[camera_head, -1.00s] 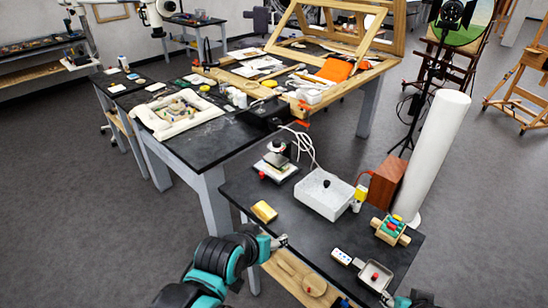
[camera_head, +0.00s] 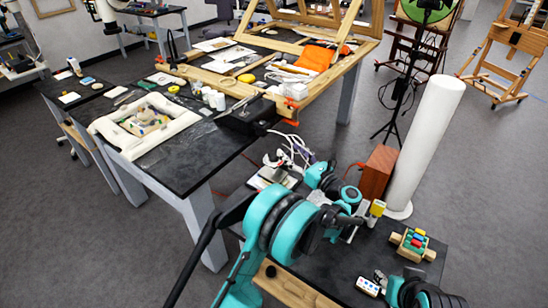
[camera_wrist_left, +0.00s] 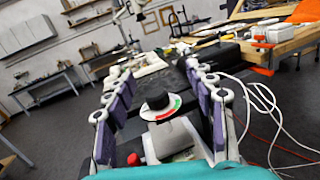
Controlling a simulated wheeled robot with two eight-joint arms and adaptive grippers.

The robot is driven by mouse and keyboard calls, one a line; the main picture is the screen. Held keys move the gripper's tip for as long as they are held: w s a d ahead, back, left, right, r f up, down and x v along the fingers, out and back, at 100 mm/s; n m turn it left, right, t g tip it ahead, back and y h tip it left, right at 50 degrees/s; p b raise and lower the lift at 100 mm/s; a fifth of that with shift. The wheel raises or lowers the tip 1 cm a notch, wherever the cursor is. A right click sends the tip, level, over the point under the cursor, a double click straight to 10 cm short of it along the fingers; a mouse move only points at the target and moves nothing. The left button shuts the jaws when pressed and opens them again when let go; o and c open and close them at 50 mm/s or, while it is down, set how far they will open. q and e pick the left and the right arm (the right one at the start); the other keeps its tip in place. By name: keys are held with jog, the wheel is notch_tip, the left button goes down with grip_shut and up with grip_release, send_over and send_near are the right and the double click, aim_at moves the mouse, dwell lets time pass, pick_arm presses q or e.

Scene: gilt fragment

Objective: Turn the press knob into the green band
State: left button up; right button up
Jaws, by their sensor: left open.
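The press knob (camera_wrist_left: 157,97) is a black round knob on a white dial in the left wrist view. The dial (camera_wrist_left: 160,113) has a green band at its right and a red band at its front; I cannot make out where the knob points. My left gripper (camera_wrist_left: 159,73) is open, with its purple-padded fingers on either side of the knob, apart from it. In the head view the press (camera_head: 275,174) is partly hidden by my left gripper (camera_head: 290,158). My right gripper (camera_head: 380,279) shows only slightly at bottom right, its jaws unclear.
White cables (camera_wrist_left: 262,105) loop right of the press. A brown wooden box (camera_head: 378,172), a white roll (camera_head: 426,145), a small block rack (camera_head: 415,243) and a white switch strip (camera_head: 368,286) are on or by the black table. My left arm hides much of the tabletop.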

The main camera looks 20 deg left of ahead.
aim_at(277, 159)
pick_arm(q)
jog(key=f, duration=0.1)
jog(key=s+f+n+g, duration=0.1)
jog(key=f, duration=0.1)
jog(key=f+n+g, duration=0.1)
jog(key=f, duration=0.1)
jog(key=shift+s+a+f, duration=0.2)
jog(key=shift+a, duration=0.2)
jog(key=b+x, duration=0.1)
jog(key=x, duration=0.6)
jog(key=shift+r+b, duration=0.15)
jog(key=shift+b, duration=0.15)
jog(key=c, duration=1.2)
